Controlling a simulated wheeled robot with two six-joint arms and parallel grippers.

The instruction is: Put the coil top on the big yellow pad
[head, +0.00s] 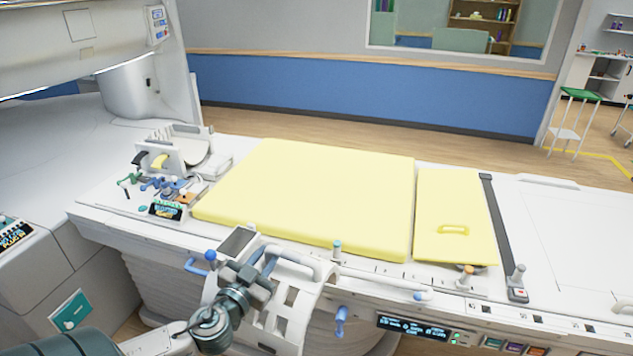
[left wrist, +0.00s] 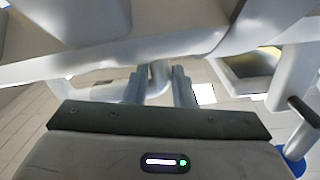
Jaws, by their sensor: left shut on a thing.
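The coil top (head: 291,296) is a white curved frame with square windows, in front of the table's near edge in the head view. My left gripper (head: 262,268) is shut on it near its upper left part, and my wrist hides some of the frame. In the left wrist view the two fingers (left wrist: 160,88) close around a pale bar of the coil top (left wrist: 158,72). The big yellow pad (head: 320,195) lies flat on the table beyond the coil top, with nothing on it. My right gripper is not in view.
A smaller yellow pad with a handle (head: 452,245) lies to the right of the big one. A white coil holder and several small coloured items (head: 170,185) stand at the table's left end. The scanner (head: 130,85) rises at the left. Small knobs (head: 337,249) line the near edge.

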